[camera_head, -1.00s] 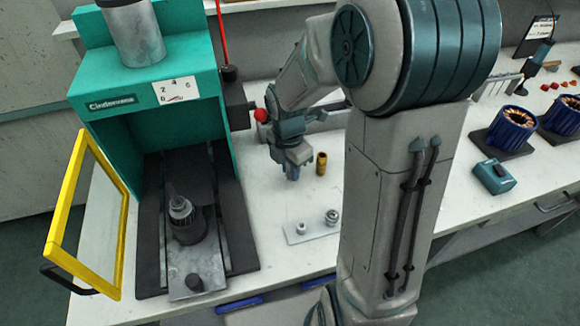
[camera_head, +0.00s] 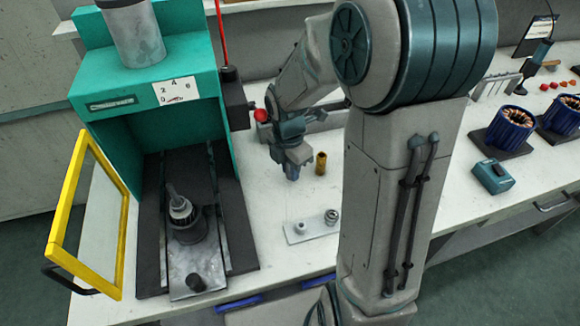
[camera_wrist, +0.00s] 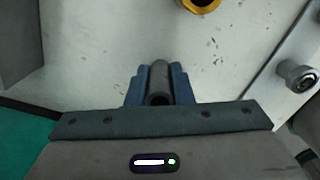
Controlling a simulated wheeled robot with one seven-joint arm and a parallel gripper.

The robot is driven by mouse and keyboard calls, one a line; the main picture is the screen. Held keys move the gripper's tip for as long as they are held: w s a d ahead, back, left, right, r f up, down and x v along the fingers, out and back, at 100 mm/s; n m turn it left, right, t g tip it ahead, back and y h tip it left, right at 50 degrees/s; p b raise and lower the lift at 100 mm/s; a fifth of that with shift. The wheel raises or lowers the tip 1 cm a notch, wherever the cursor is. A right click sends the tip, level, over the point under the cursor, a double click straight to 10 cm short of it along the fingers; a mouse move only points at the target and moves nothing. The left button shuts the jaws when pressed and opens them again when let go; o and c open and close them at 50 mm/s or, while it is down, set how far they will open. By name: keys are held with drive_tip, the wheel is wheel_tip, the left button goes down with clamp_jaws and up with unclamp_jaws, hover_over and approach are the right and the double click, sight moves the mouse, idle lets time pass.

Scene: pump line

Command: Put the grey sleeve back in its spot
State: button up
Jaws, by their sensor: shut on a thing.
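The grey sleeve (camera_wrist: 159,84) is a dark grey tube with an open end. In the wrist view it sits between the two blue fingers of my gripper (camera_wrist: 160,88), which is shut on it. In the head view my gripper (camera_head: 292,172) points down over the white bench, just left of a brass-coloured sleeve (camera_head: 321,163); I cannot make out the grey sleeve there. A light metal plate (camera_head: 316,231) lies in front of the gripper and carries two small metal parts. I cannot tell which place is the sleeve's spot.
A green press (camera_head: 150,105) stands at the left, its yellow-framed door (camera_head: 69,200) open, with a dark part (camera_head: 187,225) on its bed. A red ball knob (camera_head: 261,115) is close to my gripper. A teal box (camera_head: 494,177) and copper-wound rings (camera_head: 511,128) stand at right.

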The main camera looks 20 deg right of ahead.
drive_tip(key=shift+f, duration=0.4)
drive_tip(key=o, duration=1.1)
drive_tip(key=shift+o, duration=0.2)
wheel_tip(320, 180, up, 6)
drive_tip(key=p, duration=0.5)
drive_tip(key=shift+r, duration=0.1)
